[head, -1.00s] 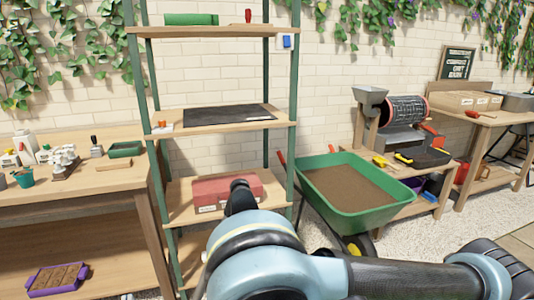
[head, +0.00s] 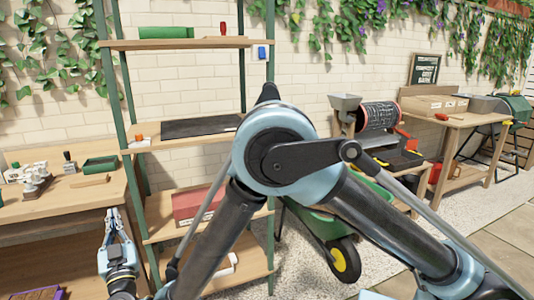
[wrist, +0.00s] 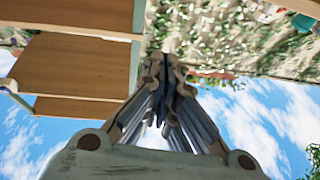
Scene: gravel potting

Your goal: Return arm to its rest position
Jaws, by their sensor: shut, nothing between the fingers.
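My gripper (head: 115,218) shows in the head view at the lower left, pointing up in front of the left workbench. Its fingers are together with nothing between them. In the wrist view my gripper (wrist: 166,70) is also shut and empty, with sky and ivy behind it. My arm is folded across the middle of the head view, with its elbow high in front of the shelf.
The green-posted shelf unit (head: 175,44) stands close behind my arm. A workbench (head: 75,198) is at the left. The green wheelbarrow (head: 312,228) stands behind my arm. Another table (head: 462,123) stands farther right. The paved floor (head: 505,245) at the lower right is clear.

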